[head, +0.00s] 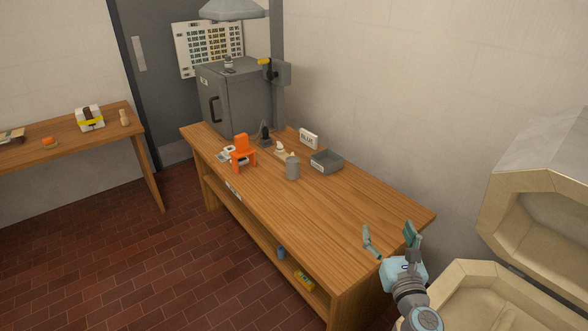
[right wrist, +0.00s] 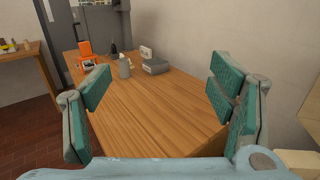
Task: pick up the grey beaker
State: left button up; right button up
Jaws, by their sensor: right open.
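The grey beaker (head: 292,168) stands upright on the wooden table, near its middle, just left of a grey tray. It also shows in the right wrist view (right wrist: 124,68), ahead and between my fingers but well beyond them. My right gripper (head: 390,240) is open and empty above the near right end of the table, far from the beaker. Its two teal-padded fingers (right wrist: 165,105) stand wide apart in the right wrist view. My left gripper is in neither view.
The wooden table (head: 330,230) is bare between my right gripper and the beaker. A grey tray (head: 326,162), a small sign (head: 309,139), an orange chair-shaped object (head: 242,152) and small white items (head: 281,150) surround the beaker. A grey cabinet (head: 235,100) stands behind. Cream-coloured bins (head: 535,205) are at right.

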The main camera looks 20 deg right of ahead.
aim_at(292, 163)
jog(key=i, duration=2)
